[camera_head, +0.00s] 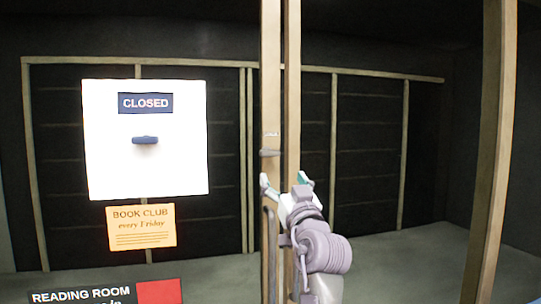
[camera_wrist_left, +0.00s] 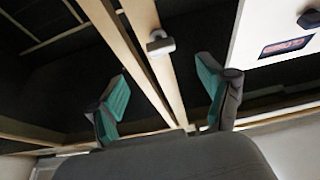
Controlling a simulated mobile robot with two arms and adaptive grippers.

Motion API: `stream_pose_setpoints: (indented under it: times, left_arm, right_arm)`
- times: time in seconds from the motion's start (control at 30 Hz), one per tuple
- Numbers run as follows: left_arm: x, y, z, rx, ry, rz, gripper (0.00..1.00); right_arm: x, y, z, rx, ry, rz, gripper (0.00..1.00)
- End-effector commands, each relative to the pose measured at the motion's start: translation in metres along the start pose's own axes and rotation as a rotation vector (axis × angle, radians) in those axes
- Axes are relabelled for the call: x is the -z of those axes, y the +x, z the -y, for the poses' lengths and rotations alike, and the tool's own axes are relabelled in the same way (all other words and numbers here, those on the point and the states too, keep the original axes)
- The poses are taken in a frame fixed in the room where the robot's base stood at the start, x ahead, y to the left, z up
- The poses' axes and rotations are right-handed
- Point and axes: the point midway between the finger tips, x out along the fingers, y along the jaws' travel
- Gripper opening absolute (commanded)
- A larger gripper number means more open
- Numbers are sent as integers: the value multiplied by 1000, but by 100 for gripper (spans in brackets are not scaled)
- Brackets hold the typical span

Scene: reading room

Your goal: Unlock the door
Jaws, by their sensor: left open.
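The door shows as wooden uprights with dark space behind, and a wooden stile (camera_head: 270,90) runs up its edge. A small grey latch piece (camera_head: 269,153) sits on this stile; in the left wrist view a grey turn piece (camera_wrist_left: 160,43) shows on the wood. My left gripper (camera_head: 285,183) is open and empty just below the latch piece. In the left wrist view its teal-padded fingers (camera_wrist_left: 163,88) stand apart on either side of the wooden strips, with the turn piece beyond them. My right gripper is not in view.
A white panel marked CLOSED (camera_head: 180,165) with a dark blue knob (camera_head: 145,140) hangs left of the stile. An orange book club notice (camera_head: 141,226) and a reading room sign (camera_head: 85,296) are below. A dark handle bar (camera_head: 270,250) runs down the stile. Another post (camera_head: 494,150) stands right.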

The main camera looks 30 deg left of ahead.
Motion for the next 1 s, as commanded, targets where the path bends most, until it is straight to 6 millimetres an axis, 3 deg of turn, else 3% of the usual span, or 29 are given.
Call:
stream_pose_setpoints:
  times: [0.3,0.5,0.7,1.0]
  left_arm:
    - [4,71,0,-1,3,1,79]
    - [3,104,-1,-2,4,0,79]
    - [0,118,-1,-3,2,1,79]
    - [-1,120,-1,-3,1,0,79]
  right_arm:
    - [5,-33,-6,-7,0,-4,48]
    - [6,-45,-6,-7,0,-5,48]
    - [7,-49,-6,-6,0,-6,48]
    - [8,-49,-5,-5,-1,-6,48]
